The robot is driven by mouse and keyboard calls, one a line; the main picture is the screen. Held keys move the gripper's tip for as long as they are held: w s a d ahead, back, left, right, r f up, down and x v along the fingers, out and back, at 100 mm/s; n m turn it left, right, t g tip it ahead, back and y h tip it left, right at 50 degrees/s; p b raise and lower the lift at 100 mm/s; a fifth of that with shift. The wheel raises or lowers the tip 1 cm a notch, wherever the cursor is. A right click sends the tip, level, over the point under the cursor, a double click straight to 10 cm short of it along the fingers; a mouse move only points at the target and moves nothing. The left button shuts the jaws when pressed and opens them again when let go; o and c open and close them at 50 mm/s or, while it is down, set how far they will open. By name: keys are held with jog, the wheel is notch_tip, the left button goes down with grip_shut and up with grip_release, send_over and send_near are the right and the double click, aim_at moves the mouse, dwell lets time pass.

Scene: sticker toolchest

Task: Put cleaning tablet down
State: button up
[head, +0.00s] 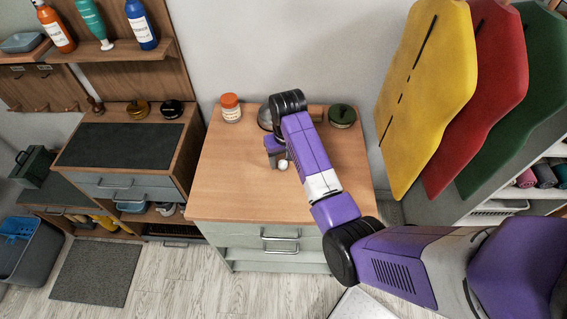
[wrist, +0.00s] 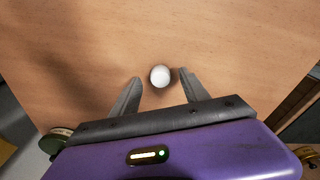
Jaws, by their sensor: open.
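The cleaning tablet (wrist: 160,76) is a small white round piece. In the wrist view it sits on the wooden top between the tips of my open gripper (wrist: 160,77), close to the right finger, with a wider gap to the left finger. In the head view the tablet (head: 283,165) shows as a small white spot just below my gripper (head: 277,162). The wooden chest top (head: 235,185) under it is mostly bare. My arm hides part of the chest top to the right of the tablet.
An orange-lidded jar (head: 231,108) stands at the back left of the chest top. A dark green round tin (head: 342,115) stands at the back right, and a partly hidden metallic round item (head: 265,117) is behind my arm. The left and front of the top are clear.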

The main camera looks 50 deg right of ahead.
jog(key=shift+f, duration=0.5)
grip_shut()
jog(key=shift+w+r, duration=0.1)
